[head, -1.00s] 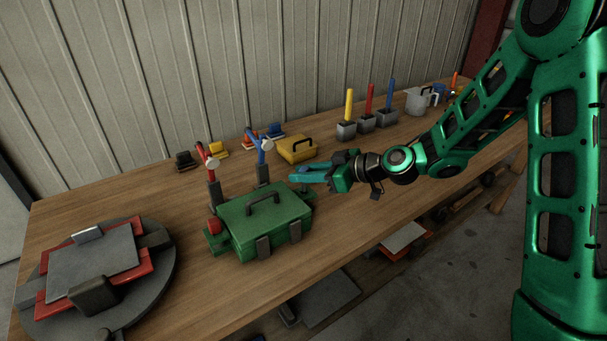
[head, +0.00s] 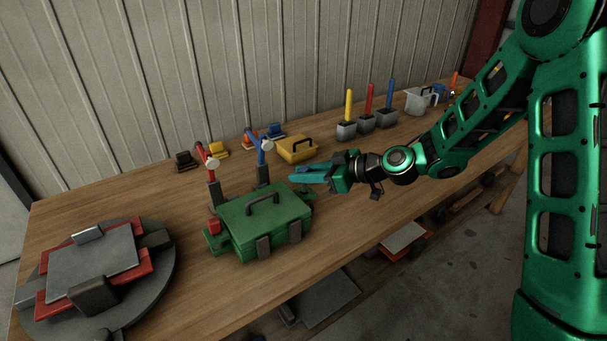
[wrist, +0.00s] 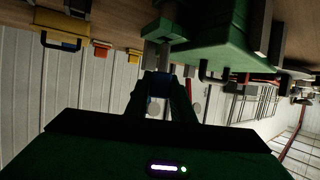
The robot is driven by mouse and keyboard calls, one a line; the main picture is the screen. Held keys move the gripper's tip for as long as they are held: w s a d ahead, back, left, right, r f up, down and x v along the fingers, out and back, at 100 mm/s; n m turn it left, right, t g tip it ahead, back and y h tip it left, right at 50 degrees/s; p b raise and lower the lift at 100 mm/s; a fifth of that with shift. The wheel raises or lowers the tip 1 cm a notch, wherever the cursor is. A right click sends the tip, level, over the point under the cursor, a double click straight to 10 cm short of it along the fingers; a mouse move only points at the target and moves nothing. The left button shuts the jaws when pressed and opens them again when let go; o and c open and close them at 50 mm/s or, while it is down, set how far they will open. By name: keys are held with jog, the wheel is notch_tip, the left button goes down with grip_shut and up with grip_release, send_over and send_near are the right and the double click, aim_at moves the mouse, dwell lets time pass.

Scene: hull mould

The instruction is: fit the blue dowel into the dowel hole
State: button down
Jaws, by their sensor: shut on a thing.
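The green hull mould (head: 250,213), a lidded box with a black handle, stands on the bench, left of my gripper. My gripper (head: 298,179) points left at the mould's right end, just above a small green lug (head: 308,190). In the wrist view my gripper (wrist: 160,80) is shut on a small dark-blue piece (wrist: 156,105), apparently the blue dowel, mostly hidden between the fingers. A grey part (wrist: 155,52) and the green mould (wrist: 205,48) lie just beyond the fingertips. I cannot make out the dowel hole or whether the dowel touches it.
Red (head: 206,156) and blue (head: 263,147) clamp handles rise behind the mould. A yellow case (head: 296,150) stands behind my gripper. Grey holders with yellow, red and blue sticks (head: 389,95) are farther back. A round turntable (head: 160,270) is at left.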

aim_at(304, 192)
jog(key=shift+f, duration=1.65)
jog(key=c, duration=1.5)
grip_release()
jog(key=shift+o, duration=0.2)
jog(key=v, duration=1)
jog(key=shift+d, duration=0.35)
jog(key=shift+s, duration=0.15)
